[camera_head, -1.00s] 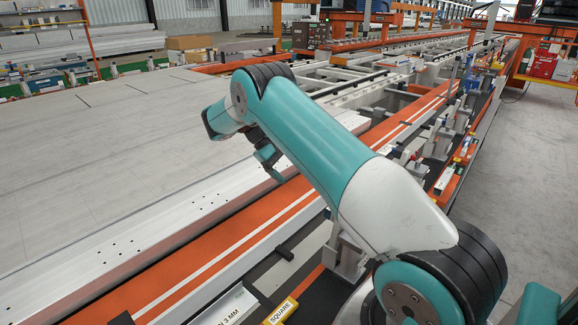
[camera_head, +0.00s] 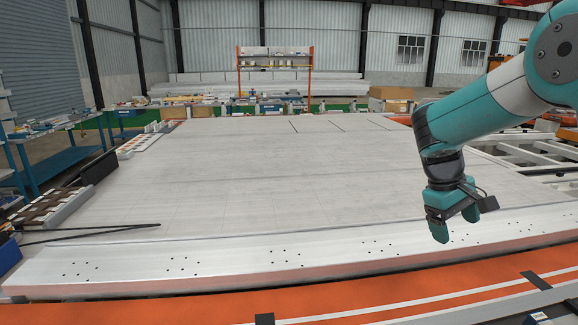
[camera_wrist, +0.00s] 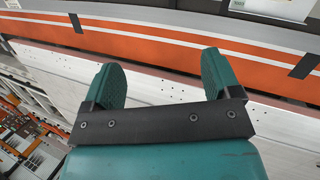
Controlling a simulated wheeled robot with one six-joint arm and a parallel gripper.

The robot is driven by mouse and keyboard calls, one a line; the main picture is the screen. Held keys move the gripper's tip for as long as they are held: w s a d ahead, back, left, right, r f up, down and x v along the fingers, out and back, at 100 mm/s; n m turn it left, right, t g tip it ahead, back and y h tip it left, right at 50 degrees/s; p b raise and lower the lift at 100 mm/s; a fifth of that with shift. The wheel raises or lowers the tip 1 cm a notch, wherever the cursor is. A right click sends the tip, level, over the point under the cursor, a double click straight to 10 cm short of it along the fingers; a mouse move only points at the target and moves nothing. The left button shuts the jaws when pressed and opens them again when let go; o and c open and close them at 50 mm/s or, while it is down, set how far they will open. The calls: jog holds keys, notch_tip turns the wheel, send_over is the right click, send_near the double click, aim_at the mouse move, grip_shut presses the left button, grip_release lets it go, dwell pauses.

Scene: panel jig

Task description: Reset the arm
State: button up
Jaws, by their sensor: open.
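My arm reaches in from the right in the head view, with my gripper (camera_head: 440,226) hanging fingers down over the white perforated beam along the front of the panel table. In the wrist view my gripper (camera_wrist: 160,82) shows two teal fingers set wide apart. Nothing is between them. The white beam (camera_wrist: 165,90) and the orange rail (camera_wrist: 150,45) pass beyond the fingertips. I cannot tell the exact height of the fingertips above the beam.
The broad grey panel table (camera_head: 250,175) is clear. The white beam (camera_head: 200,262) and orange rail (camera_head: 210,308) run along its front. Dark bars (camera_head: 90,232) lie at the left edge. A blue workbench (camera_head: 60,150) stands at left, and an orange-framed rack (camera_head: 275,68) behind.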

jog(key=s+a+n+y+b, duration=0.2)
jog(key=s+a+y, duration=0.2)
jog(key=s+a, duration=0.7)
jog(key=s+a+n+t+y+b, duration=0.1)
jog(key=s+a+y, duration=0.3)
jog(key=s+a, duration=0.8)
jog(key=s+n+b, duration=0.1)
jog(key=s, duration=0.3)
jog(key=shift+s+t, duration=0.2)
jog(key=shift+t, duration=0.1)
jog(key=shift+c, duration=0.2)
